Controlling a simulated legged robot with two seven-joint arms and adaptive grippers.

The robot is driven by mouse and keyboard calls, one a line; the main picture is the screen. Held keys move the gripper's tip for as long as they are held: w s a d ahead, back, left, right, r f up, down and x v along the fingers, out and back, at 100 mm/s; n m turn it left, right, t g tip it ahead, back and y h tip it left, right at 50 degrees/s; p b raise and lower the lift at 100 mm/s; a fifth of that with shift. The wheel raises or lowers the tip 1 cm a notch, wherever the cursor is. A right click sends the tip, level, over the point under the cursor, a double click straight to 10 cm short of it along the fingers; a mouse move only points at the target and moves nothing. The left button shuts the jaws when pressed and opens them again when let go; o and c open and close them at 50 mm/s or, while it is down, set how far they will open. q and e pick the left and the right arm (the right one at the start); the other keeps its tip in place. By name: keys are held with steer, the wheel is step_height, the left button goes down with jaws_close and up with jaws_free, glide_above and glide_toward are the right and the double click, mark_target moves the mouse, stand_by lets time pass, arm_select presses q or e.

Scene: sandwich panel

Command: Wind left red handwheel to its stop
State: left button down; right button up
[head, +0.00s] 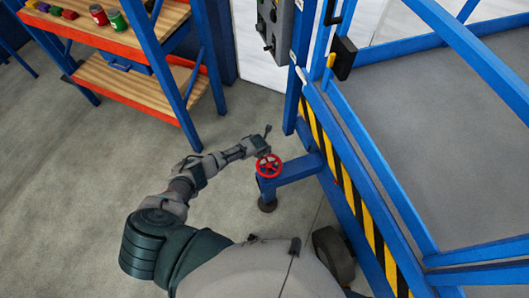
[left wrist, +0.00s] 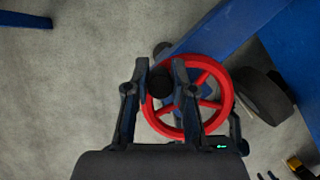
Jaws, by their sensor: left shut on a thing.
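The red handwheel (head: 268,166) sits on top of a blue outrigger beam in the head view. It is a spoked ring and also fills the middle of the left wrist view (left wrist: 211,68). My left gripper (head: 261,147) reaches the far side of the wheel's rim in the head view. In the left wrist view the two fingers of my left gripper (left wrist: 160,80) are around a dark knob at the left of the rim, shut on the wheel's handle. My right gripper is not in view.
The blue outrigger beam (head: 297,169) joins a platform frame with black and yellow stripes (head: 347,179). A dark wheel (head: 333,253) is near my body. A shelf (head: 130,80) stands at upper left. A grey control box (head: 275,25) is at the top. Floor at left is clear.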

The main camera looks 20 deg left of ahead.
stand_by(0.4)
arm_select(q)
steer(key=c, duration=1)
jaws_free()
steer(key=v, duration=1.1)
steer(key=shift+s+r, duration=0.15)
steer(key=shift+r, duration=0.2)
